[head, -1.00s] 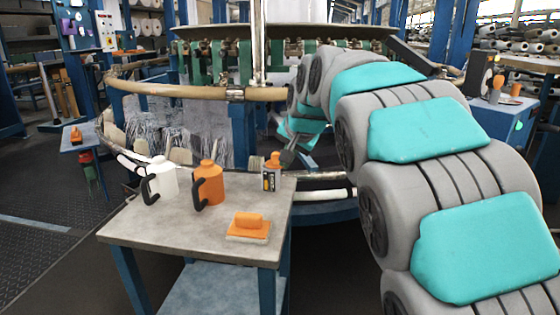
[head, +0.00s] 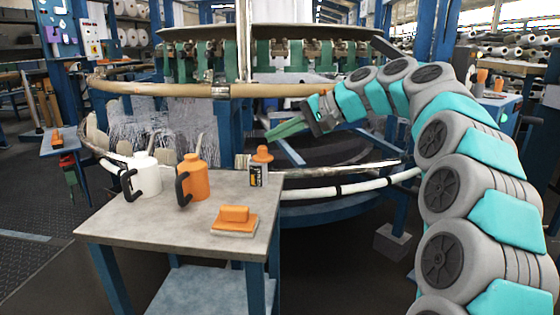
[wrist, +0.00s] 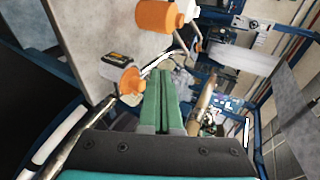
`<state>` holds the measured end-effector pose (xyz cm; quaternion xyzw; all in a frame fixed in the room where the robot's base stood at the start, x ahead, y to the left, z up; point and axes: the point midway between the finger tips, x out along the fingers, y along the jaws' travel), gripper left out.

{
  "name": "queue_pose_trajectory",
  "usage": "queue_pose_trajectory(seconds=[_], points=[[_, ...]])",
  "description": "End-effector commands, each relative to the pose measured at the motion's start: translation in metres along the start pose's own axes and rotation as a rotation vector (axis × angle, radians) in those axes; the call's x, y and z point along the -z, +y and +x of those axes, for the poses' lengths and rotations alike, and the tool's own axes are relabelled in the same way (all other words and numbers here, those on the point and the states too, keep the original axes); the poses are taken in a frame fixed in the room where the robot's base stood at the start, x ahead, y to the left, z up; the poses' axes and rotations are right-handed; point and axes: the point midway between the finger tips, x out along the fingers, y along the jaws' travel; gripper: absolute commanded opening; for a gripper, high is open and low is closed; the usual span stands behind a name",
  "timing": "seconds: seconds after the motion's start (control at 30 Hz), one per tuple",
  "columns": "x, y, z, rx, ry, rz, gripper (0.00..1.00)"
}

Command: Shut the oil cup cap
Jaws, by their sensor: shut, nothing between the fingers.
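My gripper (head: 270,134) has long green fingers, pressed together and empty. It points left, in front of the loom, above and slightly right of a small bottle with an orange top (head: 259,168). In the wrist view the shut fingers (wrist: 160,75) reach up the middle, with the bottle's orange top (wrist: 131,80) just left of them. I cannot pick out the oil cup or its cap with certainty. A small pale piece (head: 242,162) shows just left of the bottle, too small to identify.
Open air surrounds the fingers.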

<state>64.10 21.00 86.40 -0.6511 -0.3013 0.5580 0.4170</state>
Motion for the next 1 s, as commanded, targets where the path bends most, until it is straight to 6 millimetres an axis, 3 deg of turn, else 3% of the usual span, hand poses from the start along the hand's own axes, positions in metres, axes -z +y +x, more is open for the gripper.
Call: queue_pose_trajectory(seconds=[0.03, 0.2, 0.43, 0.67, 1.0], points=[[0.015, 0.018, -0.002, 0.077, -0.021, 0.017, 0.0], [0.06, 0.065, -0.03, 0.312, -0.043, 0.038, 0.0], [0.093, 0.114, -0.06, 0.474, -0.006, 0.037, 0.0], [0.096, 0.115, -0.057, 0.498, 0.001, 0.03, 0.0], [0.096, 0.086, -0.002, 0.495, -0.001, 0.031, 0.0]])
